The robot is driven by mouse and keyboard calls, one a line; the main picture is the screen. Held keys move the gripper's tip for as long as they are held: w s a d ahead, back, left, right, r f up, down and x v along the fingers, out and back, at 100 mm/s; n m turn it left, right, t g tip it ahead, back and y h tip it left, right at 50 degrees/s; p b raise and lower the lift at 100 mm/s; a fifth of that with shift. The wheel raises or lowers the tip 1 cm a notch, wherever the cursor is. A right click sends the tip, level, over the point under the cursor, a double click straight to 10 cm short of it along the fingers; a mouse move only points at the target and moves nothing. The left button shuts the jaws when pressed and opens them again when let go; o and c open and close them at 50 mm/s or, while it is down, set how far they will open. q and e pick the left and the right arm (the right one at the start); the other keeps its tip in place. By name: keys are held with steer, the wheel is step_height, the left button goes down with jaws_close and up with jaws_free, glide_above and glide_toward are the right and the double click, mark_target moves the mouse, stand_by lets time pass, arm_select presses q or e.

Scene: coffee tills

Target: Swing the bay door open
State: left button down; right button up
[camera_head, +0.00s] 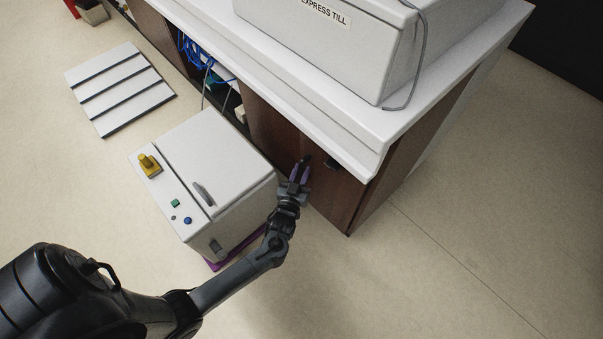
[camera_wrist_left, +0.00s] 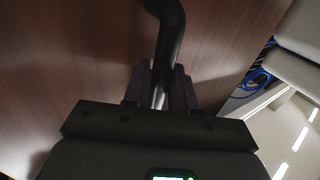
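The bay door is a dark brown wood panel (camera_head: 268,128) in the counter's front, below the white top. It looks flush with the front. A black bar handle (camera_head: 307,159) stands out from it, mostly hidden by my fingers in the head view. In the left wrist view the curved handle (camera_wrist_left: 168,35) runs down between my fingers, against dark wood. My left gripper (camera_head: 299,173) is at the handle, its purple fingers close on both sides of the bar with no clear gap. My right gripper is not in view.
A white cabinet (camera_head: 215,150) with a yellow knob (camera_head: 149,165) stands close to my left forearm. A slatted white panel (camera_head: 120,88) lies on the floor. Blue cables (camera_head: 196,60) fill an open bay. The express till (camera_head: 320,40) sits on the counter. Floor at right is clear.

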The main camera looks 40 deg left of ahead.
arm_select(q)
steer(key=shift+s+d+f, duration=0.1)
steer(key=shift+s+f, duration=0.15)
steer(key=shift+w, duration=0.1)
steer(key=p+v, duration=0.1)
steer(key=v, duration=0.2)
steer(key=p+v, duration=0.1)
steer(key=shift+s+p, duration=0.3)
steer(key=shift+s, duration=0.35)
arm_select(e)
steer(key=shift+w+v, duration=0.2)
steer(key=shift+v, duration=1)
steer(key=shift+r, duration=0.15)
